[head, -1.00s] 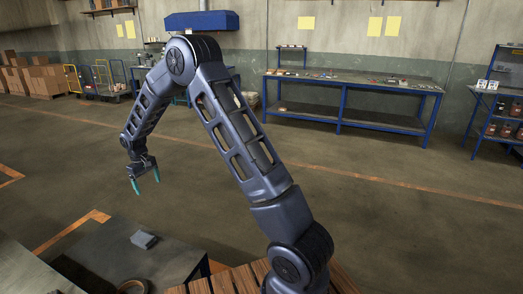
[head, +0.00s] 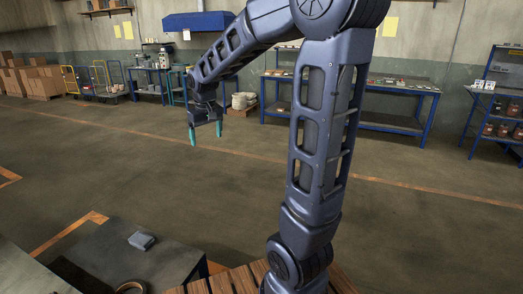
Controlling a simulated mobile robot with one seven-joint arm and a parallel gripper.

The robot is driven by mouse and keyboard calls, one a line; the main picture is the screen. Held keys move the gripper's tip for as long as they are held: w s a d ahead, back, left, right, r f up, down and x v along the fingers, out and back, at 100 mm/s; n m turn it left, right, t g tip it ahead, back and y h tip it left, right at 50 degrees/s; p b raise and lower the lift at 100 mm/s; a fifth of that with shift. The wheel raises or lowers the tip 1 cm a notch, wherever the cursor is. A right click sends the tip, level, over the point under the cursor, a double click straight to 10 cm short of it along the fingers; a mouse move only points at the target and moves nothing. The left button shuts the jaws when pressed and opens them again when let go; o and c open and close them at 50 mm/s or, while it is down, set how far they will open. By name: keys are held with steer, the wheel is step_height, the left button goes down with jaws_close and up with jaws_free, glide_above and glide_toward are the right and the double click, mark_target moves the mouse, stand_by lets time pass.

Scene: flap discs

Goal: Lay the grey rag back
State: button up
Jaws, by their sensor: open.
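A small grey folded thing, which looks like the grey rag (head: 142,240), lies on the dark table (head: 178,262) at the lower left of the head view. My gripper (head: 206,132) has teal fingertips pointing down. It is open, with nothing between its fingers, and is held in the air well above and to the right of the rag in the picture.
A brown ring (head: 131,287) sits at the table's front, cut off by the frame. A slatted wooden surface (head: 222,284) lies beside my arm's base. Blue workbenches (head: 392,122) and shelves stand along the far wall. The floor between is clear.

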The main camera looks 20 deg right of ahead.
steer(key=s+d+m+t, duration=0.1)
steer(key=s+d, duration=0.5)
steer(key=s, duration=0.5)
steer(key=s+d+r+m+t, duration=0.1)
steer(key=s+d+m, duration=0.1)
steer(key=s+d, duration=0.4)
steer(key=s, duration=0.5)
steer(key=shift+r, duration=0.3)
steer(key=shift+d, duration=0.1)
